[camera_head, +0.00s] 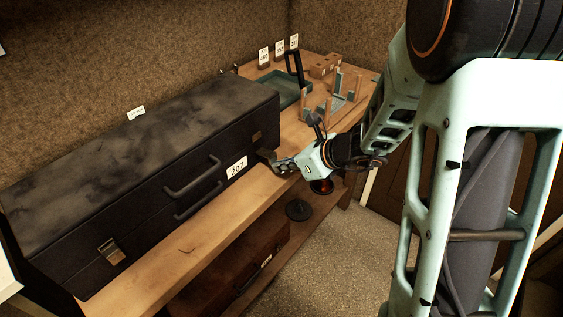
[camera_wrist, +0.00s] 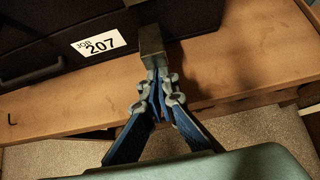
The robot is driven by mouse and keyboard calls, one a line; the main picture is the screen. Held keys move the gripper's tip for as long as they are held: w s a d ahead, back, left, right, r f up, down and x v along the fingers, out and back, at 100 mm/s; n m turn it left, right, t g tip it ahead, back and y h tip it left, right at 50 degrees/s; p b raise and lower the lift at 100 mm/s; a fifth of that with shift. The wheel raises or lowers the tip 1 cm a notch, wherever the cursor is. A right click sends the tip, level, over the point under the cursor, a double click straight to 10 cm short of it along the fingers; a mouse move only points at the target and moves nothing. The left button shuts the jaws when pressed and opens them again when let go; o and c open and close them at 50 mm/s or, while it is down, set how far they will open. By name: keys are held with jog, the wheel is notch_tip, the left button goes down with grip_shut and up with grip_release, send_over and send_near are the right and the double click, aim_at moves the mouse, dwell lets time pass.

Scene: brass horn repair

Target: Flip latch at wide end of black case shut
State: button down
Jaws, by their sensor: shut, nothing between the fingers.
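The long black case (camera_head: 150,165) lies closed on the wooden bench, its front also showing in the wrist view (camera_wrist: 210,18). One brass latch (camera_head: 110,251) is on the front at the left end. A smaller, darker latch (camera_head: 257,136) is at the right end; a sliver of metal, probably this latch, shows at the top edge of the wrist view (camera_wrist: 134,2). I cannot tell whether either latch is flipped shut. My gripper (camera_head: 267,156) is shut and empty, its fingertips (camera_wrist: 151,42) just in front of the case's right end, below the right latch. Contact is unclear.
Handles (camera_head: 192,178) and a white 207 label (camera_head: 237,167) project or sit on the case front left of my gripper. A wooden rack (camera_head: 335,100) and green tray (camera_head: 283,95) stand behind to the right. The bench's front strip (camera_head: 185,250) is clear.

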jog(key=shift+r+h+p, duration=0.25)
jog(key=shift+h+p, duration=0.15)
jog(key=shift+p, duration=0.25)
